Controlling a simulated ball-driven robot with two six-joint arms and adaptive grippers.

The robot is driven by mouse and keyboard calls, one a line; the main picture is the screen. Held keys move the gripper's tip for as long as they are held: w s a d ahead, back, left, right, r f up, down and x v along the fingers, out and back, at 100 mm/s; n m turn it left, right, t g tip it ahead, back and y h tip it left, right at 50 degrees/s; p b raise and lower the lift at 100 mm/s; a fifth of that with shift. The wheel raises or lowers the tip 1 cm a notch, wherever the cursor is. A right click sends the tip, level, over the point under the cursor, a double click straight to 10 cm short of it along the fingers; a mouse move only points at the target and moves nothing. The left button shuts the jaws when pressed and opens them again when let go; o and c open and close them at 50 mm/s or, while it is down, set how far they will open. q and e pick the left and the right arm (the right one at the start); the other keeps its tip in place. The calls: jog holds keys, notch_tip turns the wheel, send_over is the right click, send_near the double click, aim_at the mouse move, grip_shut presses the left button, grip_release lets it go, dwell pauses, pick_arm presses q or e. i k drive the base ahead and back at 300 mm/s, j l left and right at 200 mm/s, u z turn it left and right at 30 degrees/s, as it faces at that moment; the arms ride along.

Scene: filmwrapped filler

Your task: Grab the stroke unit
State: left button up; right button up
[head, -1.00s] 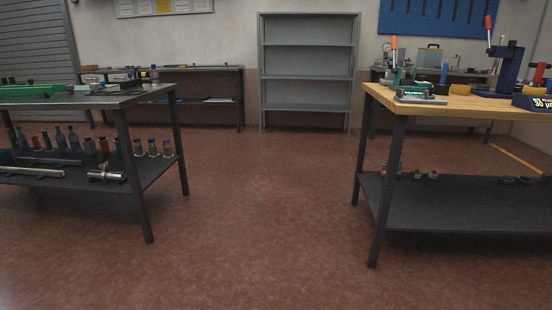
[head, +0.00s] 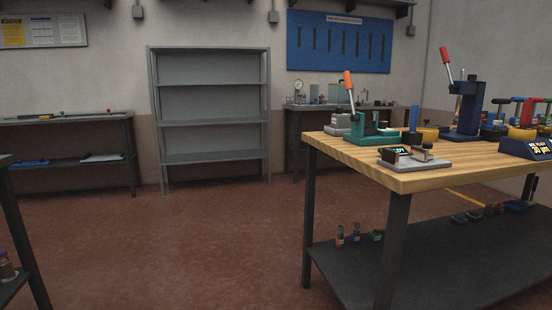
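I cannot tell for sure which thing is the stroke unit. On the wooden-topped bench (head: 440,181) at the right stand a green lever device (head: 374,129) with an orange-tipped handle and a tall blue lever press (head: 466,108) with a red-tipped handle. A dark blue box with a lit display (head: 528,148) sits at the right edge. Neither of my grippers is in view.
An empty grey shelf rack (head: 211,157) stands at the back wall. A low dark bench (head: 66,118) stands at the back left, another table (head: 348,108) behind the wooden bench. A dark table's edge shows at far left. The reddish floor (head: 190,240) between is clear.

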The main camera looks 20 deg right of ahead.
aim_at(339, 122)
jog(key=i+j+z, duration=0.15)
jog(key=i+z, duration=0.35)
jog(key=i+j+z, duration=0.3)
jog(key=z, duration=0.15)
jog(key=i+j+z, duration=0.6)
jog(key=j, duration=0.2)
jog(key=i+j+z, duration=0.15)
jog(key=i+j, duration=0.05)
jog(key=j, duration=0.1)
